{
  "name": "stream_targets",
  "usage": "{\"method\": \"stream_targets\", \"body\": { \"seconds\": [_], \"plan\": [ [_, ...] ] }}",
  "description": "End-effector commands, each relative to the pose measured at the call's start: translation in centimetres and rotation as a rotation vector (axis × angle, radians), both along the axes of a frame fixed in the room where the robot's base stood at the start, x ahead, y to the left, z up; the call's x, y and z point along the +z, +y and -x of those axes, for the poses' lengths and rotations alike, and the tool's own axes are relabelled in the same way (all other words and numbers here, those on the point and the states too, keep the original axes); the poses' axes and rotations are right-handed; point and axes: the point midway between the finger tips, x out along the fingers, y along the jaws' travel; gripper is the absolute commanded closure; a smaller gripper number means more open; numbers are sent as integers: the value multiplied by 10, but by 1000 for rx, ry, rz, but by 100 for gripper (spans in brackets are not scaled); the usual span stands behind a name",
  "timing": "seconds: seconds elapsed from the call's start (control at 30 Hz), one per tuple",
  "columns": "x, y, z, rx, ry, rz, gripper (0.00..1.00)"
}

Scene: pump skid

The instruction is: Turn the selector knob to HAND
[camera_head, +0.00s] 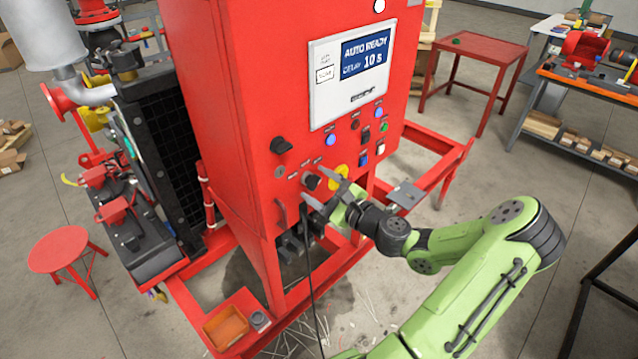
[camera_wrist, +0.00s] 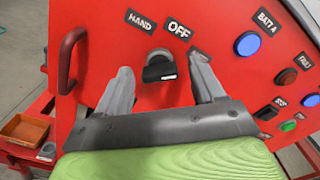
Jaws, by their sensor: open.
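The red control cabinet (camera_head: 224,100) stands ahead, with a screen (camera_head: 352,72) reading AUTO READY, DELAY 10 S. The black selector knob (camera_wrist: 160,68) sits low on its face, below the HAND label (camera_wrist: 140,20) and the OFF label (camera_wrist: 178,29). A third label to their right is partly hidden by a finger. I cannot tell for sure which label the knob points at. My gripper (camera_head: 323,186) is open at the panel. In the wrist view its grey fingers stand on the left and right of the knob, with gaps showing on both sides.
Right of the knob are a blue BATT A button (camera_wrist: 248,43) and several other buttons and switches. A dark red handle (camera_wrist: 68,58) stands out on the left. Another black rotary switch (camera_head: 281,145) is higher up. A black cable hangs below the panel.

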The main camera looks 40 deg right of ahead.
Motion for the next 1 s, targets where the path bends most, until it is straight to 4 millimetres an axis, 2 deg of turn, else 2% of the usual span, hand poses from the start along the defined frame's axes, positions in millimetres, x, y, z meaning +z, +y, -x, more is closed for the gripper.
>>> {"method": "stream_targets", "body": {
  "seconds": [0.27, 0.6, 0.63, 1.0],
  "plan": [
    [-1, 0, -3, 0, 0, 0, 33],
    [-1, 0, -2, 1, 1, 0, 86],
    [-1, 0, -2, 1, 1, 0, 88],
    [-2, 1, -2, 2, -3, 73, 88]
  ]
}}
